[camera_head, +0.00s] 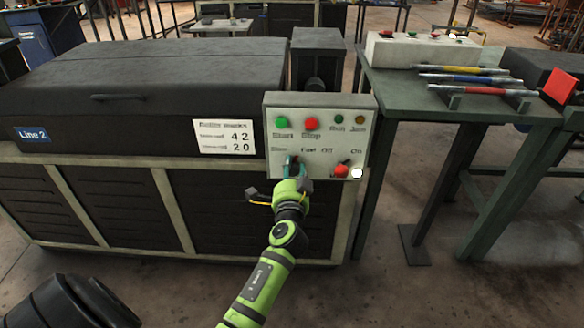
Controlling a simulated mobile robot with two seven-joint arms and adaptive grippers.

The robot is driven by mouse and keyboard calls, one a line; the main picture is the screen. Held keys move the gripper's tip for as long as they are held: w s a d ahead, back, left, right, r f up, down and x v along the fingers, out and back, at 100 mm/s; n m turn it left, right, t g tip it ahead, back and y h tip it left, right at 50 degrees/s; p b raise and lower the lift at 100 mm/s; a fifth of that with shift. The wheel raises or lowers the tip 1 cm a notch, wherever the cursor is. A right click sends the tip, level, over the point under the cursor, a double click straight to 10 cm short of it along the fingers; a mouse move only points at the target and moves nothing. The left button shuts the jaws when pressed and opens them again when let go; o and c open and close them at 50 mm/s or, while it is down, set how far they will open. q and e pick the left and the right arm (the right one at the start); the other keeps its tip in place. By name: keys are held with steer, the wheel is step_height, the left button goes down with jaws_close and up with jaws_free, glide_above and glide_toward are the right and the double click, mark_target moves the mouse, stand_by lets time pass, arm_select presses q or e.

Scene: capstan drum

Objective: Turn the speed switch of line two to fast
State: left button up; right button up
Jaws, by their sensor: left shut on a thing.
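The grey-white control panel (350,118) of line two stands on the right end of the machine marked "Line 2". It has a green Start button (282,122), a red Stop button (311,125) and two small lamps. Below are labels that look like Slow and Fast, then Off and On. My left gripper (292,166) is at the panel's lower left, under the Slow and Fast labels. It is shut on the speed switch, which it mostly hides, so the switch's angle cannot be told. A red knob (341,171) sits to its right. My right gripper is not in view.
The dark machine cover (150,75) with a "Line 2" sign (33,134) and a number card (224,136) lies left of the panel. A green table (400,105) on the right holds coloured rods (470,79) and a white button box (400,52). The floor in front is open.

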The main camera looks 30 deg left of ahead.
arm_select(q)
steer(key=m, duration=0.1)
steer(key=m+p, duration=0.1)
steer(key=m, duration=0.2)
steer(key=shift+w+d+r+m, duration=0.2)
steer(key=shift+d+r+m, duration=0.05)
steer(key=shift+r+m, duration=0.15)
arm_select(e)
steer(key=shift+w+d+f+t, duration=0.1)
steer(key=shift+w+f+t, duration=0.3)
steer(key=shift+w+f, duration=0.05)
arm_select(q)
steer(key=shift+f, duration=0.15)
steer(key=o, duration=1.2)
steer(key=shift+d, duration=0.1)
steer(key=shift+c, duration=0.2)
steer(key=shift+f, duration=0.15)
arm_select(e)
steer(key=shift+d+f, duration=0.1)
arm_select(q)
steer(key=shift+s, duration=0.1)
steer(key=shift+s+d+f, duration=0.1)
steer(key=shift+s+f, duration=0.05)
steer(key=shift+s, duration=0.15)
steer(key=v, duration=1.1)
